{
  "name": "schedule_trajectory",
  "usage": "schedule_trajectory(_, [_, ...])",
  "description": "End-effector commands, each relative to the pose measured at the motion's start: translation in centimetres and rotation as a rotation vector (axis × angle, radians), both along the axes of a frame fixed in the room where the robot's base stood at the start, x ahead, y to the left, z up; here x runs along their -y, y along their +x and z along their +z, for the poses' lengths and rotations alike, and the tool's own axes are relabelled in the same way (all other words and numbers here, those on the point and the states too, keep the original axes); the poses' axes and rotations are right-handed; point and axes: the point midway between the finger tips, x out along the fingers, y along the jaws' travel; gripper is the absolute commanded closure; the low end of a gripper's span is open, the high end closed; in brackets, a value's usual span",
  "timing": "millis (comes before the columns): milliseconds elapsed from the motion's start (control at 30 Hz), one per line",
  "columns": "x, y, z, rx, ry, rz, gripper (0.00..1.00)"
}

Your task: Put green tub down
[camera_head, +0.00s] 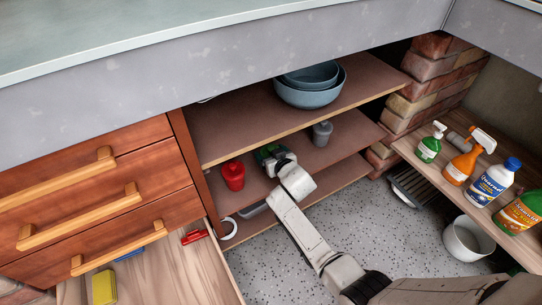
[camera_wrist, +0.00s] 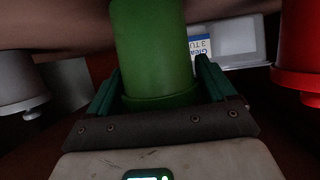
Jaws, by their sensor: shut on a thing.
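The green tub (camera_wrist: 152,50) stands out in the wrist view, between the two fingers of my gripper (camera_wrist: 157,88), which is shut on it. In the head view my gripper (camera_head: 272,156) reaches into the middle shelf of the open cabinet, and only a little green of the tub shows there. A red tub (camera_head: 233,175) stands to its left on that shelf, and a grey tub (camera_head: 322,133) to its right. In the wrist view the red tub (camera_wrist: 297,45) is at the right and the grey one (camera_wrist: 18,75) at the left. Whether the green tub touches the shelf is hidden.
Blue bowls (camera_head: 310,88) sit on the upper shelf (camera_head: 235,122). A white labelled box (camera_wrist: 228,40) lies near the green tub. Wooden drawers (camera_head: 100,200) flank the cabinet at left. Several bottles (camera_head: 492,182) stand on a bench at right, with a white bucket (camera_head: 467,239) below.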

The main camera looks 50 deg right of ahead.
Motion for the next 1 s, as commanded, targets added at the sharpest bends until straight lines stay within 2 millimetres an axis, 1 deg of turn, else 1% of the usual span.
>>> schedule_trajectory(100, [0.0, 0.0, 0.1, 0.001, 0.0, 0.0, 0.51])
schedule_trajectory(233, [0.0, 0.0, -0.4, 0.0, 0.0, 0.0, 0.51])
schedule_trajectory(267, [0.0, 0.0, -0.3, 0.0, 0.0, 0.0, 0.14])
schedule_trajectory(400, [0.0, 0.0, -0.2, 0.0, 0.0, 0.0, 0.01])
schedule_trajectory(633, [0.0, 0.0, -0.2, 0.0, 0.0, 0.0, 0.0])
schedule_trajectory(767, [-0.1, -0.2, 0.4, -0.001, 0.0, 0.0, 0.0])
schedule_trajectory(867, [-0.6, -1.4, 1.0, -0.002, 0.002, 0.0, 0.0])
schedule_trajectory(1000, [-1.6, -3.9, 2.2, -0.002, 0.002, 0.0, 0.0])
